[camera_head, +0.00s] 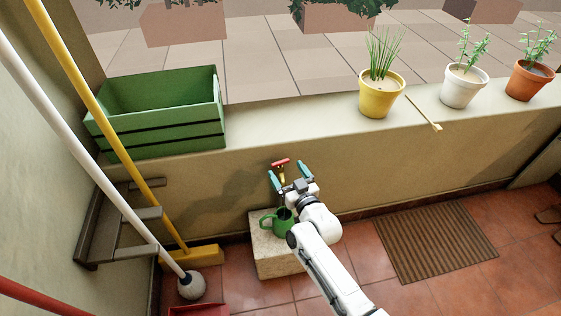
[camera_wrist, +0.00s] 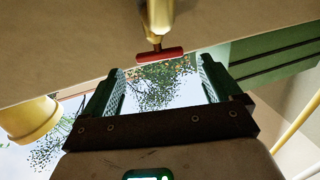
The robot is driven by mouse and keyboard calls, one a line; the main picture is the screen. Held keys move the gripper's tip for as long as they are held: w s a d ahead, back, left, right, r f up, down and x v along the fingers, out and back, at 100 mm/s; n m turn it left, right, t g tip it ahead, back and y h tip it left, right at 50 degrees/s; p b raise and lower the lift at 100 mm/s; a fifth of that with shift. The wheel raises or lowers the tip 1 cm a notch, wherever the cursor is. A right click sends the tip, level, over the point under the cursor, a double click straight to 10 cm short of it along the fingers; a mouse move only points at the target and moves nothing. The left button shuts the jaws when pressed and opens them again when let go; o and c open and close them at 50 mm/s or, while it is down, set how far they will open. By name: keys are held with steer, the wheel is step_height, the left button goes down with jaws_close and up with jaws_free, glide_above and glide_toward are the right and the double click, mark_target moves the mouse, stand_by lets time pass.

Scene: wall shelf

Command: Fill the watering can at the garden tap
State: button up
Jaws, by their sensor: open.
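The handle also shows in the wrist view (camera_wrist: 160,55), just beyond the space between my fingertips. My gripper (camera_head: 288,174) is open and empty, its teal fingers on either side of the tap in the head view. I cannot tell the exact gap to the handle. The green watering can (camera_head: 268,224) stands upright on a pale stone block (camera_head: 284,264) below the tap. My arm hides its right part, and its water level cannot be seen.
A green crate (camera_head: 160,136) stands on the ledge at left. A yellow pot (camera_head: 379,101), a white pot (camera_head: 460,91) and a terracotta pot (camera_head: 527,84) stand at right, with a thin stick (camera_head: 423,112) nearby. Broom and mop lean at left. A striped mat (camera_head: 436,242) lies right.

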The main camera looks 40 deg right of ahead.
mark_target(282, 163)
steer(key=shift+x, duration=2.65)
